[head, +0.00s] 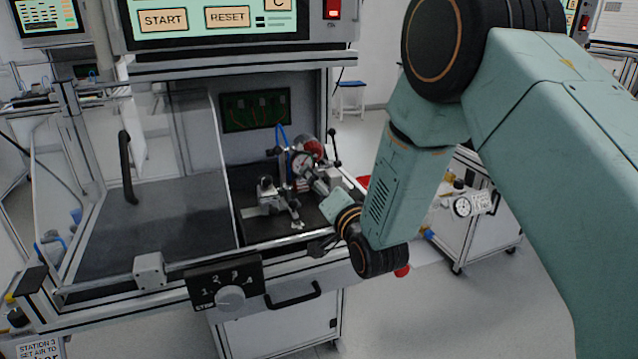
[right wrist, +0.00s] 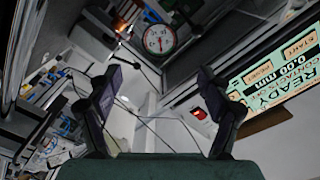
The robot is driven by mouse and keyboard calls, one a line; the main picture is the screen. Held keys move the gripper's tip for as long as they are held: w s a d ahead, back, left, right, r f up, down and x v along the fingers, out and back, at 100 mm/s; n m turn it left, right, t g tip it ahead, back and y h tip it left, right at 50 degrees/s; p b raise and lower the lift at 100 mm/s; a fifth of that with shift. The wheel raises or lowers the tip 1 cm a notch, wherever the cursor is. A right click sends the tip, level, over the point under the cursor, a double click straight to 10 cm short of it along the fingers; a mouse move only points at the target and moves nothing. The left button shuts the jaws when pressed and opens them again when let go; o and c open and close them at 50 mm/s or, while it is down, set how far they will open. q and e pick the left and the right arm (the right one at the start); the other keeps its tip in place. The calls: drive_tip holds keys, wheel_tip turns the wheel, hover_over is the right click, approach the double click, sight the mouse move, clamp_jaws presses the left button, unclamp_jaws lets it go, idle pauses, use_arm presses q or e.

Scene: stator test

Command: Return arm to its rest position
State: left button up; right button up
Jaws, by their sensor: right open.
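My right arm comes in from the right in the head view and hangs down in front of the test station. My left gripper is in neither view.
The test station holds a fixture with a dial gauge (head: 302,163) on its dark bed, close to my right wrist. A clear guard door with a black handle (head: 127,168) stands at left. A rotary knob (head: 231,298) and drawer handle (head: 293,296) face the front. Floor (head: 480,310) is free at lower right.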

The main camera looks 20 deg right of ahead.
sight(304, 163)
drive_tip(key=shift+w+a, duration=0.15)
drive_tip(key=shift+w, duration=2.85)
drive_tip(key=shift+w+a, duration=0.1)
drive_tip(key=shift+w, duration=2.9)
drive_tip(key=shift+s, duration=0.1)
drive_tip(key=shift+w, duration=0.2)
drive_tip(key=n, duration=0.3)
drive_tip(key=shift+s, duration=0.15)
drive_tip(key=n, duration=0.4)
drive_tip(key=shift+a, duration=0.1)
drive_tip(key=shift+s+n, duration=0.15)
drive_tip(key=shift+n, duration=0.15)
drive_tip(key=shift+s+r+p, duration=0.1)
drive_tip(key=shift+s+p, duration=1.15)
drive_tip(key=shift+s, duration=0.75)
